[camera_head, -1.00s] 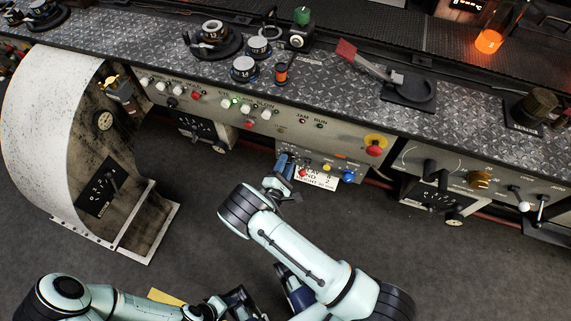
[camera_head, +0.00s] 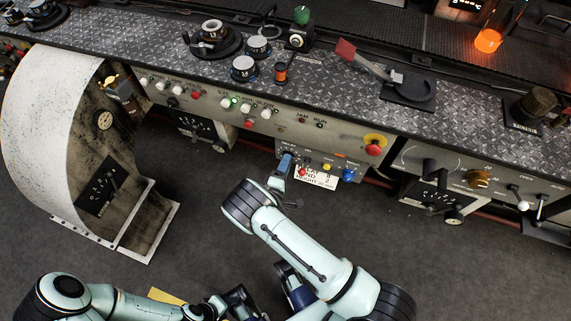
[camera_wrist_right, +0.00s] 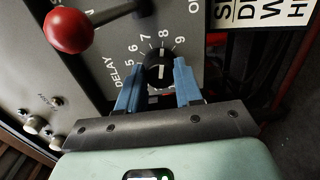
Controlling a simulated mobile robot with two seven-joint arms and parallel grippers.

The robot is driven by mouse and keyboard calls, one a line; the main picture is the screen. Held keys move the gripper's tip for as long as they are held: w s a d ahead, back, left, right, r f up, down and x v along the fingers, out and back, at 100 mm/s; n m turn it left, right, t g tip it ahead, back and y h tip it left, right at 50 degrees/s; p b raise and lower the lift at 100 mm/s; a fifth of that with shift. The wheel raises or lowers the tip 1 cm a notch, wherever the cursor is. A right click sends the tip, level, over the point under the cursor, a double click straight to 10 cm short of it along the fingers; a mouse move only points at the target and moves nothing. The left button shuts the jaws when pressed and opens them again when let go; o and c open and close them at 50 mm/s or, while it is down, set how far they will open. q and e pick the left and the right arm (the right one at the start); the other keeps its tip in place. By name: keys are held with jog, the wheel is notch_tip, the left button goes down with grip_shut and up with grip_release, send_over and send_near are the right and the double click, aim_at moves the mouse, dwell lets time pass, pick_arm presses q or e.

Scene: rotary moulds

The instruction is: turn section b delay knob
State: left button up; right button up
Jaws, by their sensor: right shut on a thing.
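The delay knob (camera_wrist_right: 158,68) is a black ribbed knob with a white pointer line, on a grey panel marked DELAY. In the right wrist view the numbers 5 to 9 show around it, and its line points roughly at the 8. My right gripper (camera_wrist_right: 157,76) has its blue fingers on either side of the knob, shut on it. In the head view my right gripper (camera_head: 284,168) is at the small panel under the bench edge, and hides the knob. My left gripper (camera_head: 238,303) is low in the head view, away from the panel; its fingers are unclear.
A red ball-ended lever (camera_wrist_right: 68,30) stands close to the left of the knob in the wrist view. A red emergency button (camera_head: 374,149) is farther right.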

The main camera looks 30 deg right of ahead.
dwell(0.4)
jog(key=o, duration=1)
jog(key=shift+o, duration=0.2)
jog(key=shift+s+a, duration=0.1)
jog(key=shift+a, duration=0.05)
pick_arm(q)
jog(key=shift+s+d+r+p, duration=0.15)
jog(key=shift+s+r+p, duration=0.3)
jog(key=shift+r, duration=0.05)
pick_arm(e)
jog(key=v, duration=1.3)
jog(key=shift+s, duration=0.1)
